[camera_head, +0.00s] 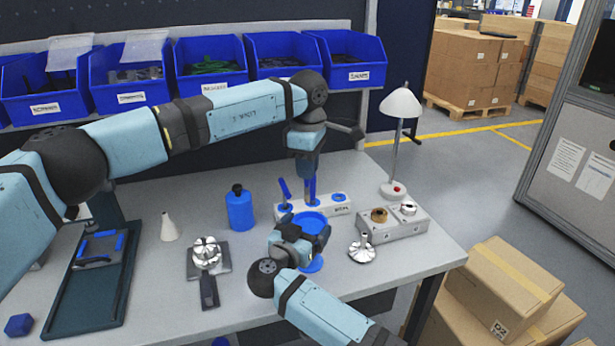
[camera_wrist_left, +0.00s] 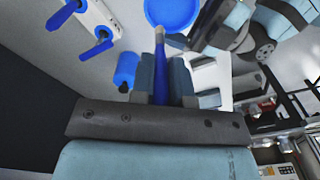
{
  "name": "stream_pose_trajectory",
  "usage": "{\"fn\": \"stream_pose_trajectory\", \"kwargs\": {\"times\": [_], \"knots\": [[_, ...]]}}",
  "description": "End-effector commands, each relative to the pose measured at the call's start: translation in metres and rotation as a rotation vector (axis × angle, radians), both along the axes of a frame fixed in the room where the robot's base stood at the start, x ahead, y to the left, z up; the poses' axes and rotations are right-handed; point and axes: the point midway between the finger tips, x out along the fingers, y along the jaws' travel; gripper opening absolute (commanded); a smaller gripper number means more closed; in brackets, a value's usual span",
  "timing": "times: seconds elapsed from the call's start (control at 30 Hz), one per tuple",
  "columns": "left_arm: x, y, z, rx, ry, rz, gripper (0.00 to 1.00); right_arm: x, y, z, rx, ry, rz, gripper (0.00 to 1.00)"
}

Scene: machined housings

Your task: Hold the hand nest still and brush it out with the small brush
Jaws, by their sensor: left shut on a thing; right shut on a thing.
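The hand nest appears to be the blue round dish (camera_head: 309,223) near the middle of the bench; it also shows at the top of the left wrist view (camera_wrist_left: 172,10). My right gripper (camera_head: 300,237) is shut on its near side and hides part of it. My left gripper (camera_head: 309,172) is above the dish, shut on the small brush (camera_head: 311,189), a blue handle pointing down. In the left wrist view the brush (camera_wrist_left: 160,65) reaches toward the dish's edge. I cannot tell whether its tip touches the dish.
A white rack (camera_head: 335,209) with blue tools stands behind the dish. A blue bottle (camera_head: 240,211) and a metal part on a dark handled plate (camera_head: 208,290) are to the left. A lamp (camera_head: 398,150), a grey box (camera_head: 385,233) and a finned metal part (camera_head: 362,248) are to the right.

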Motion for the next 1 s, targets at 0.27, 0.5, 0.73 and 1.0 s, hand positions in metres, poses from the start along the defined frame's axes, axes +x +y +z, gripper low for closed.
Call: {"fn": "stream_pose_trajectory", "kwargs": {"times": [0.27, 0.5, 0.73, 1.0], "knots": [[0.0, 0.0, 0.019, 0.001, -0.001, -0.001, 0.0, 0.0, 0.0, 0.0, 0.0, 0.0, 0.0, 0.62], [0.0, 0.0, 0.02, 0.001, 0.0, 0.0, 0.0, 0.0, 0.0, 0.0, 0.0, 0.0, 0.0, 0.62], [0.0, 0.0, 0.02, 0.0, -0.001, 0.0, 0.0, 0.0, 0.0, 0.0, 0.0, 0.0, 0.0, 0.62], [0.0, 0.0, 0.02, 0.0, -0.001, 0.0, 0.0, 0.0, 0.0, 0.0, 0.0, 0.0, 0.0, 1.0]]}}
